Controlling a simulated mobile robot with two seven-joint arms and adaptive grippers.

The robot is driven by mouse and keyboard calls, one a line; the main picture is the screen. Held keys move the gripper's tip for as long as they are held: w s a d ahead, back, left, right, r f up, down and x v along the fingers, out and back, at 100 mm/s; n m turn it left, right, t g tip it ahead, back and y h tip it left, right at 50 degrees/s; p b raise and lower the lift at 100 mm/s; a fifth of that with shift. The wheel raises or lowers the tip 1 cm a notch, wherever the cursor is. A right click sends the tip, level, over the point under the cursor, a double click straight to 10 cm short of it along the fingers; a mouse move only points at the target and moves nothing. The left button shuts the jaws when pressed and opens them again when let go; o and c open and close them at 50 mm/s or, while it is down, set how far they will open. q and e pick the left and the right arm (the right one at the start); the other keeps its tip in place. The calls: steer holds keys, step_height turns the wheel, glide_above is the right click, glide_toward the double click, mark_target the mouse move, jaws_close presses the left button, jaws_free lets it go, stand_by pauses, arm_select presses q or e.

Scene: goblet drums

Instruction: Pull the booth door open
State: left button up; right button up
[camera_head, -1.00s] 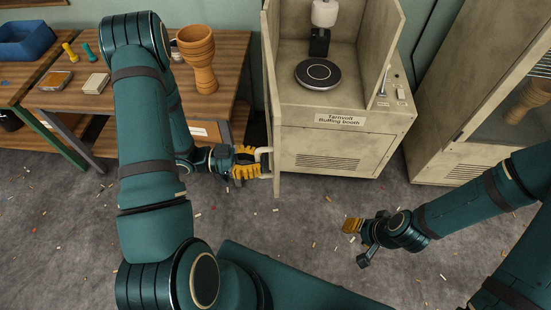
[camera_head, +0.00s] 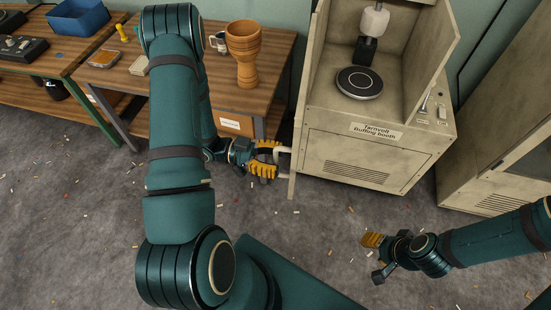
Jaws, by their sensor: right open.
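The beige buffing booth (camera_head: 345,155) stands right of centre, its front open to view. Its door (camera_head: 297,150) is swung out at the left side, seen nearly edge-on. The pale door handle (camera_head: 284,151) sticks out from the door's left face. My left gripper (camera_head: 270,160) has its yellow fingers at this handle, one above the other, and appears shut on it; the exact contact is small and partly hidden. My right gripper (camera_head: 372,245) is open and empty, low over the floor in front of the booth, apart from it.
A wooden table (camera_head: 275,50) with a goblet drum (camera_head: 244,52) stands left of the door, close behind my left arm. A blue bin (camera_head: 78,17) is at the far left. A beige cabinet (camera_head: 480,180) stands at the right. Littered floor (camera_head: 60,200) is free in front.

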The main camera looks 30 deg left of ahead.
arm_select(q)
steer(key=v, duration=1.2)
steer(key=shift+s, duration=0.1)
stand_by(0.4)
